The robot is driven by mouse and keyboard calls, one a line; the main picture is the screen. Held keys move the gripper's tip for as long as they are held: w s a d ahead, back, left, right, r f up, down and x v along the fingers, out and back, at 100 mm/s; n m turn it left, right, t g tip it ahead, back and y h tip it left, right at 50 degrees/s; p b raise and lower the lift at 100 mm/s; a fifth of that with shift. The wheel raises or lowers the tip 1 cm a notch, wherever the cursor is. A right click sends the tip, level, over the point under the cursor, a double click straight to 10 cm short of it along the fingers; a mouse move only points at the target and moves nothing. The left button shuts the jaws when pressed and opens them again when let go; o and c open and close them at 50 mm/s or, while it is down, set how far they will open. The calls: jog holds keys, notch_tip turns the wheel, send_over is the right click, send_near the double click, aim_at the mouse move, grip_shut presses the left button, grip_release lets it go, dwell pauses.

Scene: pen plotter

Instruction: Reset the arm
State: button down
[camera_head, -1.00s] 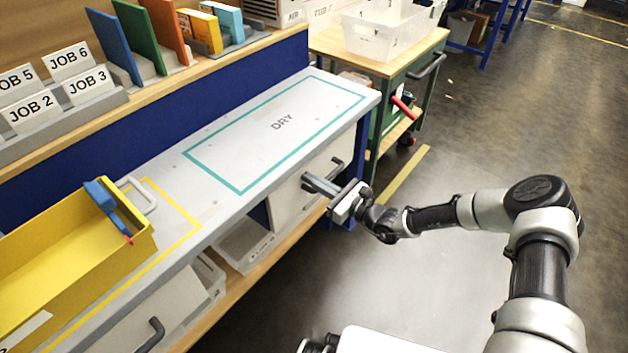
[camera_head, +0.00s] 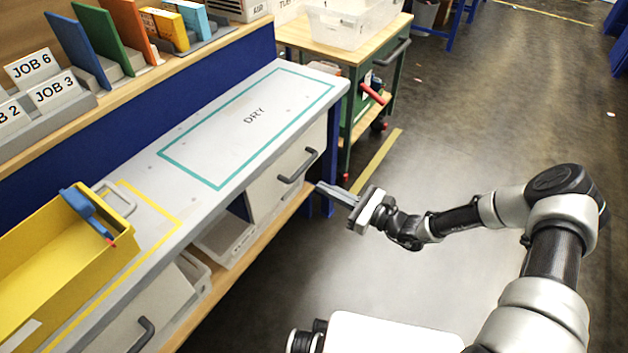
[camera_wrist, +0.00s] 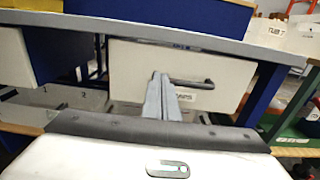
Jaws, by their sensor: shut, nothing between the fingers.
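My gripper (camera_head: 322,188) is shut and empty. In the head view it is over the floor just off the front of the bench, near the right end. In the wrist view its fingers (camera_wrist: 162,98) are together and point at a white drawer front (camera_wrist: 215,70) with a dark bar handle (camera_wrist: 191,83). The same drawer (camera_head: 268,186) and its handle (camera_head: 299,166) show in the head view, and the drawer looks closed. The fingertips appear apart from the handle.
A white bench top (camera_head: 210,140) carries a yellow bin (camera_head: 60,275) with a blue tool (camera_head: 85,208) on its rim. A wooden-topped cart (camera_head: 300,40) holding a clear bin (camera_head: 350,22) stands beyond the bench. The floor (camera_head: 480,120) to the right is open.

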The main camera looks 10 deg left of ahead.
jog(key=s+d+r+n+h, duration=0.6)
jog(key=s+d+r+n, duration=0.15)
jog(key=r, duration=0.45)
jog(key=s+d+r+n+h, duration=0.5)
jog(key=s+d+r+n, duration=0.2)
jog(key=s+d+r, duration=0.3)
jog(key=s+d+r+n+h, duration=0.6)
jog(key=s+d+r+n, duration=0.15)
jog(key=r, duration=0.55)
notch_tip(320, 180, up, 20)
jog(key=p, duration=2)
jog(key=shift+r+g, duration=0.2)
jog(key=shift+g, duration=0.1)
jog(key=shift+w+a, duration=0.1)
jog(key=shift+a, duration=0.05)
